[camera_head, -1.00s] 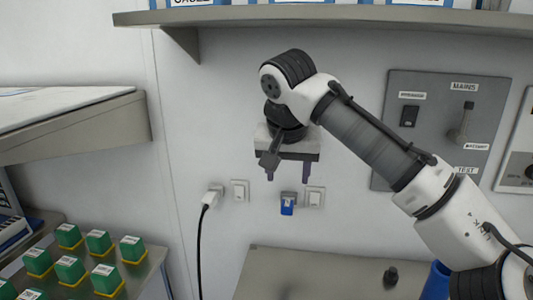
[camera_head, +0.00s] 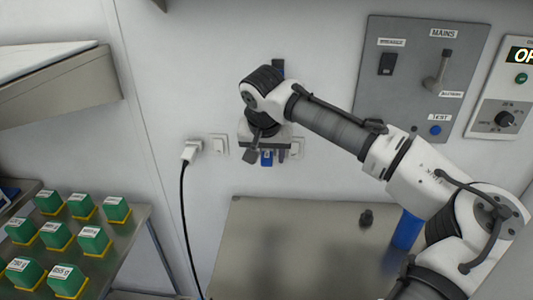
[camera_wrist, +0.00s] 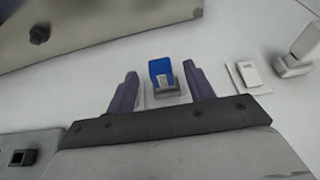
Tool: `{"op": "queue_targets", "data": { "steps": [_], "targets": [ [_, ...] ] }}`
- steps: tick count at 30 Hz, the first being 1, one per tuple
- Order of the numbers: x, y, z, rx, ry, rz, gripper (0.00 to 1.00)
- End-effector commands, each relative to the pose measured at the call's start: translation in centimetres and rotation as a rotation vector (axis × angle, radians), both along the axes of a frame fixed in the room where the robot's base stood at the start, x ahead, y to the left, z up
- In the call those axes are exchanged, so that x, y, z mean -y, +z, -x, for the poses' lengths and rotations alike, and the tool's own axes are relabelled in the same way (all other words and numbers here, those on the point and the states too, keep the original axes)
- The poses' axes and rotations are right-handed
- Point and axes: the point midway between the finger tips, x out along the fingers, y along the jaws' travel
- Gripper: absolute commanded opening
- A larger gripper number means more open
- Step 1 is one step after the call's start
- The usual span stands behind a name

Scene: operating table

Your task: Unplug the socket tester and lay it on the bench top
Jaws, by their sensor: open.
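The socket tester (camera_head: 267,158) is a small blue block with a pale label, in a wall socket above the bench top. It also shows in the wrist view (camera_wrist: 160,69), with a grey part below it in the picture. My gripper (camera_head: 262,154) is in front of the wall at the tester. In the wrist view my gripper (camera_wrist: 160,85) is open, with one dark finger on each side of the tester and gaps between. The bench top (camera_head: 300,250) is a bare metal surface below; its edge shows in the wrist view (camera_wrist: 110,35).
A white plug (camera_head: 190,150) with a black cable and a wall switch (camera_head: 219,144) are left of my gripper. A dark knob (camera_head: 366,217) and a blue container (camera_head: 406,231) stand at the bench's right. Green blocks (camera_head: 92,240) fill a left tray. The bench middle is clear.

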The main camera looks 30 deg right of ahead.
Motion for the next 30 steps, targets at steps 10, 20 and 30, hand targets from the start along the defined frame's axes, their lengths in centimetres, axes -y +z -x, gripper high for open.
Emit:
{"op": "queue_targets", "data": {
  "steps": [10,20,30],
  "targets": [
    [0.29,-1.34,-0.42,0.001,0.0,-0.001,0.53],
    [0.29,-1.29,-0.42,0.001,0.0,-0.001,0.27],
    [0.3,-1.27,-0.42,0.001,0.0,-0.001,0.06]
  ]
}}
